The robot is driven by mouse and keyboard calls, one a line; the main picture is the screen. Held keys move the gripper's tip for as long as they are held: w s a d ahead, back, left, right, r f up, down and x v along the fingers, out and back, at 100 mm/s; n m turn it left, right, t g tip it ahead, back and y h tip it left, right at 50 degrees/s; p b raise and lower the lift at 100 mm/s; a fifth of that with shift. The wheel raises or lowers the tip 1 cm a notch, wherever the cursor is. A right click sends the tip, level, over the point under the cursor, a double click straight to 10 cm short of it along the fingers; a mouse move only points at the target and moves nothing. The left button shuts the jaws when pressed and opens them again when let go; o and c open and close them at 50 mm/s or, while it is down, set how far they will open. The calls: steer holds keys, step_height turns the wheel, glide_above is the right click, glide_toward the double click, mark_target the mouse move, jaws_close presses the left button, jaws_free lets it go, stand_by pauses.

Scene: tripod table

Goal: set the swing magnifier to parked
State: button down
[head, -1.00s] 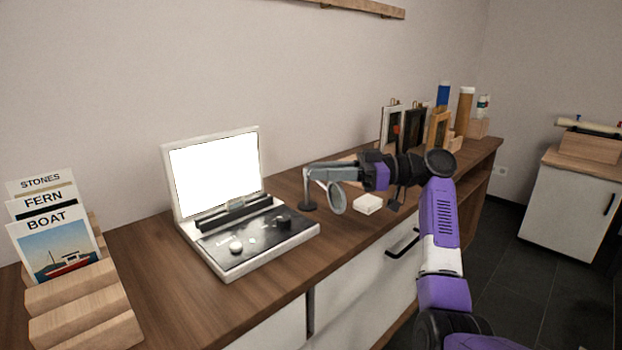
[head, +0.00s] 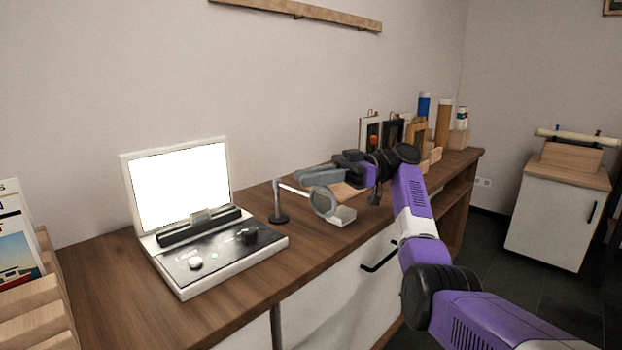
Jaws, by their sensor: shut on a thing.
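The swing magnifier stands on the wooden counter, right of the light panel. Its dark post (head: 279,206) is upright on a round base, and a pale arm (head: 293,189) reaches right from the top to a round lens (head: 323,201). The lens hangs in front of a small white box (head: 343,216) and overlaps it in view. My gripper (head: 305,177) is shut on the magnifier near the lens. The exact point of contact is too small to make out.
A lit white panel with a control base (head: 222,267) stands left of the magnifier. Wooden card racks (head: 40,325) are at the far left. Framed pictures (head: 370,133) and tubes stand behind my arm. Bare counter lies between the panel and the post.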

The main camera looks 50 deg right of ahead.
steer(key=shift+d, duration=0.1)
steer(key=c, duration=1.4)
jaws_free()
steer(key=shift+o, duration=0.2)
steer(key=v, duration=0.8)
